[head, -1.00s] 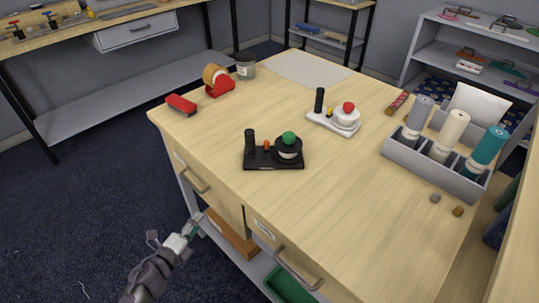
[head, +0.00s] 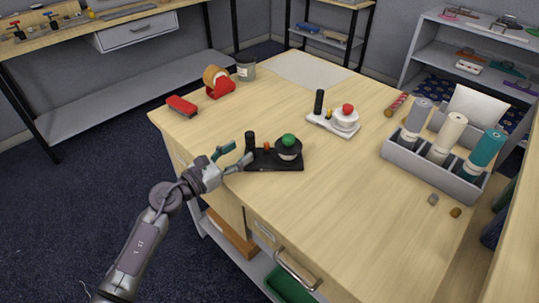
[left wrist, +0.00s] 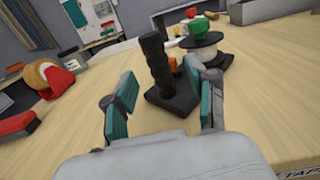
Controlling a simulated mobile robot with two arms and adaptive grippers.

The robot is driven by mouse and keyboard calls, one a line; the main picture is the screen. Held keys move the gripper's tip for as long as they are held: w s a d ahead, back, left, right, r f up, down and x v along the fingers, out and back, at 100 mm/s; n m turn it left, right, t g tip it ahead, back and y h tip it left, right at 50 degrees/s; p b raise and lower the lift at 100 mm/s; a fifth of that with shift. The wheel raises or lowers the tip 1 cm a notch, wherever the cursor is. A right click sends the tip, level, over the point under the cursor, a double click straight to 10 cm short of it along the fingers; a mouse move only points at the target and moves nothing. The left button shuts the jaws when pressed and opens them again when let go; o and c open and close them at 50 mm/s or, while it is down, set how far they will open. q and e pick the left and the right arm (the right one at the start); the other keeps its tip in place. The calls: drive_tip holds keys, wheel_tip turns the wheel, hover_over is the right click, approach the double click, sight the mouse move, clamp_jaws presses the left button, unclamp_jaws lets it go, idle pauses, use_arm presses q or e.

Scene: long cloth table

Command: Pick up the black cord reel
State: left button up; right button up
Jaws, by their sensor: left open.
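The black cord reel (head: 275,162) stands upright on the wooden table near its front-left edge. It has a black base, an upright black post at its left end, a small orange knob and a round drum with a green knob. My left gripper (head: 241,152) is open at the left side of the reel, level with the post. In the left wrist view the post of the cord reel (left wrist: 155,62) shows between the two open green-padded fingers (left wrist: 160,76), with nothing gripped. Whether a finger touches the reel I cannot tell. My right gripper is not in view.
A similar white reel (head: 333,124) with a red knob stands behind and to the right. A red stapler-like thing (head: 181,105), a red tape dispenser (head: 219,88) and a grey pot (head: 245,70) are at back left. A grey rack (head: 462,185) of spools stands right. The front-middle tabletop is clear.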

sight(247, 148)
use_arm(q)
drive_tip(key=x, duration=0.5)
drive_tip(key=shift+w+f, duration=0.2)
drive_tip(key=shift+f, duration=0.15)
clamp_jaws()
